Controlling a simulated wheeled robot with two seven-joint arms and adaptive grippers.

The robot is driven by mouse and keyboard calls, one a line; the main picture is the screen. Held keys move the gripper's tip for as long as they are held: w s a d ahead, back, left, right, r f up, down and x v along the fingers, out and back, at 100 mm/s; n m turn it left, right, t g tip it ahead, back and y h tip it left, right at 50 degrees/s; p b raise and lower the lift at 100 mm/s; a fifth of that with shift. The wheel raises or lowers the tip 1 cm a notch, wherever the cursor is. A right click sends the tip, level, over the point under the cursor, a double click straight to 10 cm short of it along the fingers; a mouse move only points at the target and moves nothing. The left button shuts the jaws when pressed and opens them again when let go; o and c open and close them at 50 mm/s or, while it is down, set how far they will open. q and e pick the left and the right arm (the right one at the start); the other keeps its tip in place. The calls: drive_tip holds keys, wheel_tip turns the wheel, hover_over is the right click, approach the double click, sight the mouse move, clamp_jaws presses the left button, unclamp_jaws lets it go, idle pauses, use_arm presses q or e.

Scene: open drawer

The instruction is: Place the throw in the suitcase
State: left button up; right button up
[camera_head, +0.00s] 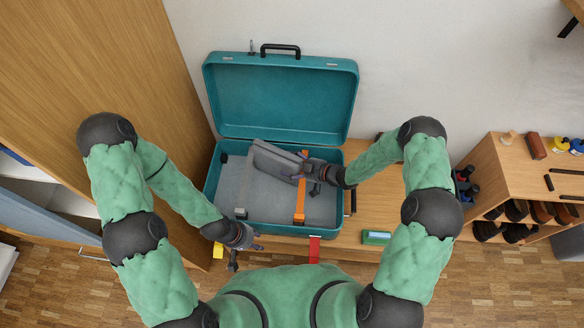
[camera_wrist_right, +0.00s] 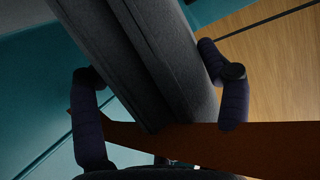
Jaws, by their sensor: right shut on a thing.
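The teal suitcase (camera_head: 211,190) stands open on the wooden bench, its lid raised against the wall. The grey folded throw (camera_head: 270,160) lies tilted over the suitcase's inside, towards its back. My right gripper (camera_head: 309,171) is shut on the throw's right end. In the right wrist view the throw (camera_wrist_right: 165,60) lies between the two dark fingers of this gripper (camera_wrist_right: 155,85). An orange strap (camera_head: 299,200) runs across the suitcase's inside; it also shows in the right wrist view (camera_wrist_right: 265,150). My left gripper (camera_head: 246,258) is open and empty, in front of the suitcase's left front corner.
A tall wooden cabinet (camera_head: 90,70) stands on the left, with an open door or drawer below. A green and white box (camera_head: 376,237) lies on the bench (camera_head: 378,200) right of the suitcase. A shelf (camera_head: 540,175) with shoes stands at the right.

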drive_tip(key=shift+w+f, duration=0.1)
drive_tip(key=shift+f, duration=0.4)
drive_tip(key=o, duration=1.3)
drive_tip(key=shift+f, duration=0.2)
drive_tip(key=o, duration=0.4)
drive_tip(key=shift+r, duration=0.1)
drive_tip(key=shift+r, duration=0.1)
